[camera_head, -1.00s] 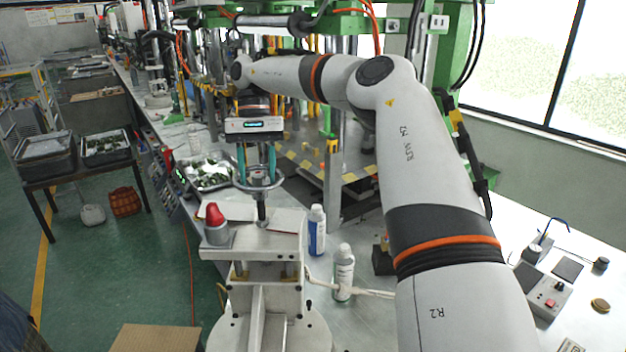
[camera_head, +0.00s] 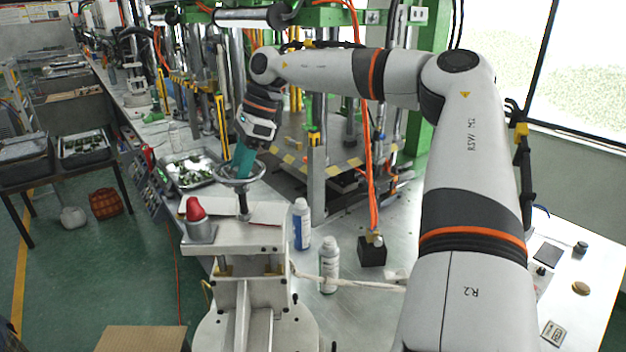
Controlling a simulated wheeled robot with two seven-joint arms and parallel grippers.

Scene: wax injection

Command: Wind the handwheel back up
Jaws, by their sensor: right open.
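The handwheel (camera_head: 258,174) is a grey metal ring on a vertical screw above the white metal stand (camera_head: 246,264). My right gripper (camera_head: 240,172), with teal fingers, comes down tilted at the wheel's left part. Its fingers are open and overlap the rim in the picture; I cannot tell whether they touch it. My right arm reaches across from the right. My left gripper is not in view.
A red-capped part (camera_head: 196,210) sits on the stand's left side. A blue-labelled bottle (camera_head: 302,226) and a white bottle (camera_head: 329,266) stand to its right. A metal tray (camera_head: 188,176) lies behind, and a black block (camera_head: 372,251) is further right.

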